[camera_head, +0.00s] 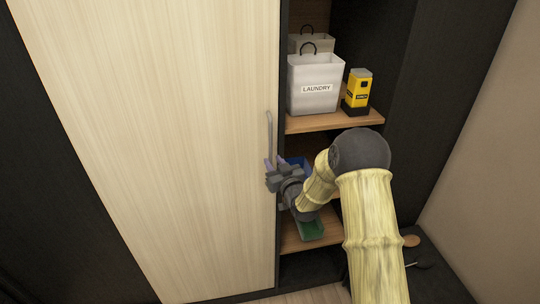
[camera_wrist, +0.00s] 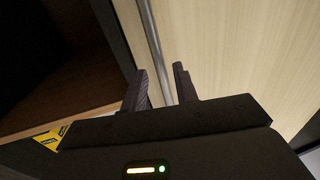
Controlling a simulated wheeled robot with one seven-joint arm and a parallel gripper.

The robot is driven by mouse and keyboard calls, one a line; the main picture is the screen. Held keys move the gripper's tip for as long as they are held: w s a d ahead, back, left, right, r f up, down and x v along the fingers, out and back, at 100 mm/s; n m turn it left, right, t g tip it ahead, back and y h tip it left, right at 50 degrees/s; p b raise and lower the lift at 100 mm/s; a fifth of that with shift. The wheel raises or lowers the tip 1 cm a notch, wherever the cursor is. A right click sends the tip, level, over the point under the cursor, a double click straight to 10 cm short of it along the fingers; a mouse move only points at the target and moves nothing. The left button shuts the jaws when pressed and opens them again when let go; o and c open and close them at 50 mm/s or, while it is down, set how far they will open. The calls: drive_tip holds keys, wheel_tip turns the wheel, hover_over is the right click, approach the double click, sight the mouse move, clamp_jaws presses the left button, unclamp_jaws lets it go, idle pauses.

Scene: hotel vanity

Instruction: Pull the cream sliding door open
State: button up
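The cream sliding door (camera_head: 160,130) has pale wood grain and covers the left part of the closet. A thin grey vertical handle (camera_head: 269,130) is near its right edge. My gripper (camera_head: 273,163) is at the handle's lower part. In the wrist view the door (camera_wrist: 240,50) fills the upper right, and the handle (camera_wrist: 154,40) runs down between the two separated fingers of my gripper (camera_wrist: 162,88). The fingers are open, one on each side of the handle, with gaps visible. The handle's lower end is hidden by my gripper.
Open shelves lie right of the door. The upper shelf (camera_head: 330,121) holds a white laundry bag (camera_head: 312,75) and a yellow-black item (camera_head: 357,92). A green container (camera_head: 311,230) sits lower, close to my arm. A beige wall (camera_head: 490,150) bounds the right.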

sight(271, 159)
drive_tip(key=shift+p+x, duration=0.35)
drive_tip(key=shift+x, duration=1.15)
drive_tip(key=shift+s, duration=0.1)
clamp_jaws()
drive_tip(key=shift+a, duration=0.1)
